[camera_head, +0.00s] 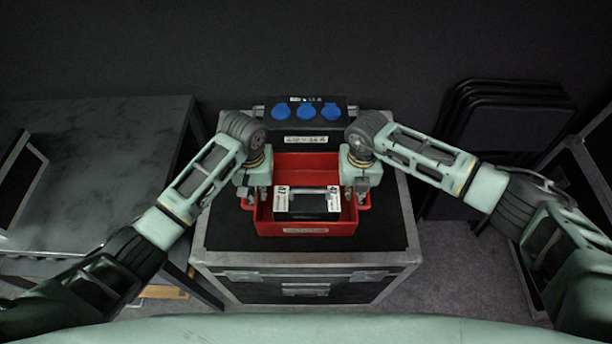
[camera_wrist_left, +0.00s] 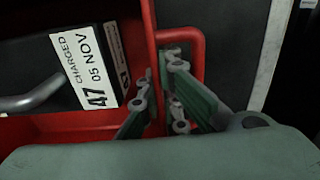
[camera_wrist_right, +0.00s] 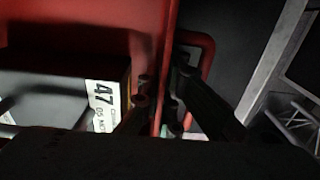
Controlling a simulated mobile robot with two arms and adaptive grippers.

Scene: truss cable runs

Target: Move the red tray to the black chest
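The red tray (camera_head: 305,228) rests on top of a black, metal-edged case (camera_head: 290,268) in the middle of the head view. A black battery-like block (camera_head: 313,202) with white "47" labels lies in it. My left gripper (camera_head: 258,196) has its fingers on both sides of the tray's left wall, beside a red loop handle (camera_wrist_left: 196,50). My right gripper (camera_head: 356,196) does the same at the right wall, beside the other handle (camera_wrist_right: 205,55). Both look closed on the walls, though the contact is partly hidden. I cannot tell for certain which case is the black chest.
A black power box with blue sockets (camera_head: 305,112) stands behind the tray. A dark table (camera_head: 100,150) is at left with a dark panel on it. Folded black chairs (camera_head: 500,120) lean at right, near another metal-edged case (camera_head: 590,165).

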